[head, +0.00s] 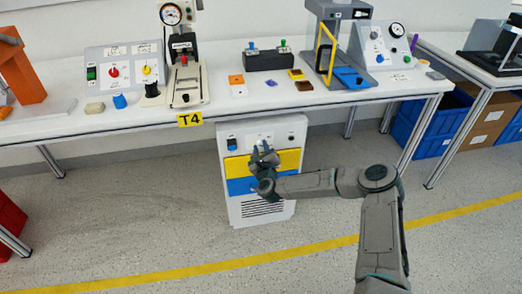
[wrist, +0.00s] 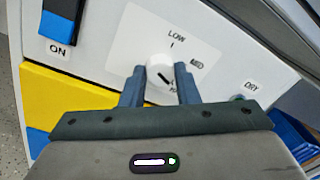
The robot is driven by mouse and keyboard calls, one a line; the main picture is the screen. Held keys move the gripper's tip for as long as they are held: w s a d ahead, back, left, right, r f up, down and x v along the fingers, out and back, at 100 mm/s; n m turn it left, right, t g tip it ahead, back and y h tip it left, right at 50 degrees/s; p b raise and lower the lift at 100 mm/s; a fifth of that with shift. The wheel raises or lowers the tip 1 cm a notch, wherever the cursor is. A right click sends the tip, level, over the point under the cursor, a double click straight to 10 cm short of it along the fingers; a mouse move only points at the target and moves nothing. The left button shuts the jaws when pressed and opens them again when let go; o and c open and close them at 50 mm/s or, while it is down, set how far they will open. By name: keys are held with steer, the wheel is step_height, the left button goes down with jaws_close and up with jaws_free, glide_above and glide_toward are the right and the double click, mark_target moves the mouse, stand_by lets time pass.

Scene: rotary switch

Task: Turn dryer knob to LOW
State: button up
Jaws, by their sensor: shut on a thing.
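The dryer (head: 262,195) is a white cabinet with yellow and blue bands, standing under the table. In the wrist view its white round knob (wrist: 160,68) sits on a pale label plate. LOW is printed above the knob and MED to its right; lettering lower right is partly hidden by a finger. A dark mark on the knob points to the lower right, away from LOW. My gripper (wrist: 160,75) is shut on the knob, one blue-grey finger on each side. In the head view my gripper (head: 263,157) covers the knob.
A blue-black rocker switch (wrist: 63,18) marked ON is at the panel's upper left, and a small green DRY part (wrist: 238,98) is at right. The table edge (head: 330,103) runs above the dryer. Blue bins (head: 405,125) stand at right; the front floor is open.

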steer(key=n+b, duration=0.3)
steer(key=n, duration=0.3)
steer(key=shift+f+b, duration=0.2)
steer(key=shift+b, duration=0.1)
steer(key=n+b, duration=0.3)
steer(key=n, duration=0.3)
steer(key=shift+y, duration=0.4)
steer(key=n+b, duration=0.4)
steer(key=n, duration=0.2)
steer(key=shift+n+b, duration=0.3)
steer(key=shift+b, duration=0.1)
steer(key=n+y+b, duration=0.1)
steer(key=n+b, duration=0.2)
steer(key=n, duration=0.1)
steer(key=shift+d+n, duration=0.1)
steer(key=shift+n, duration=0.3)
steer(key=shift+r, duration=0.1)
steer(key=o, duration=1)
steer(key=shift+s, duration=0.1)
steer(key=p+v, duration=0.2)
steer(key=v, duration=1.1)
steer(key=shift+s, duration=0.35)
